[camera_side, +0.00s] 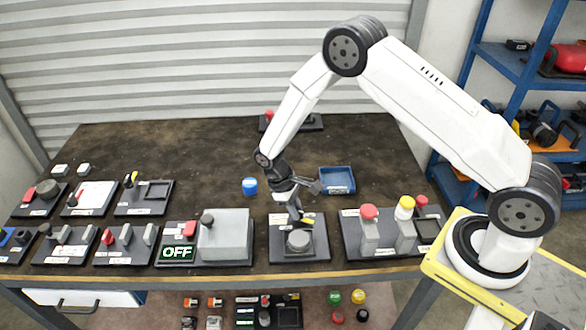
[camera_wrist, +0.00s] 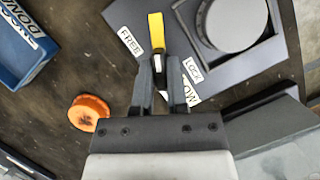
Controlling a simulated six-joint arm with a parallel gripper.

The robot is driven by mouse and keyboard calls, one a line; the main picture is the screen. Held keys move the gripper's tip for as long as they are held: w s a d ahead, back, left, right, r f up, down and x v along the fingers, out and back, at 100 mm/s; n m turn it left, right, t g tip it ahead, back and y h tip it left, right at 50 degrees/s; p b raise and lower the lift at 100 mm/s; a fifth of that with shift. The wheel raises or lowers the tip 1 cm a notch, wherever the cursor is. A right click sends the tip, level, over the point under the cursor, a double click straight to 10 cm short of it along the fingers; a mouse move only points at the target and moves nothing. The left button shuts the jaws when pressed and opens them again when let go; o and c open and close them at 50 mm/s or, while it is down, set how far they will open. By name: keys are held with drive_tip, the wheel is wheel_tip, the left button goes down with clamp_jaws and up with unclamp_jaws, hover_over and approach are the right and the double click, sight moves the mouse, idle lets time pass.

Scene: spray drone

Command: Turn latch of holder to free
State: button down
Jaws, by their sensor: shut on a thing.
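The holder (camera_side: 286,251) is a dark plate with a round grey piece (camera_side: 299,240) in it, near the table's front edge. It also shows at the top right in the wrist view (camera_wrist: 273,62). Its latch (camera_wrist: 156,32) is a yellow bar with a dark end, lying between the labels FREE (camera_wrist: 130,42) and LOCK (camera_wrist: 193,70). The latch's yellow part also shows in the side view (camera_side: 308,221). My gripper (camera_wrist: 160,66) is shut on the latch's near end, which its fingers partly hide. In the side view my gripper (camera_side: 298,217) is low over the holder's back edge.
A blue tray marked DONE (camera_wrist: 18,48) lies behind the holder. An orange round piece (camera_wrist: 88,112) lies on the table beside the plate. A grey box (camera_side: 225,236) stands left of the holder, and a panel with red and yellow knobs (camera_side: 375,245) stands right.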

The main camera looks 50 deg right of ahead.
drive_tip(key=n+h, duration=0.1)
drive_tip(key=n, duration=0.4)
drive_tip(key=shift+s+t+h, duration=0.1)
drive_tip(key=shift+t+h, duration=0.3)
drive_tip(key=shift+n, duration=0.3)
drive_tip(key=c, duration=0.6)
unclamp_jaws()
drive_tip(key=shift+c, duration=0.2)
drive_tip(key=shift+a, duration=0.1)
drive_tip(key=v, duration=0.8)
drive_tip(key=shift+s, duration=0.15)
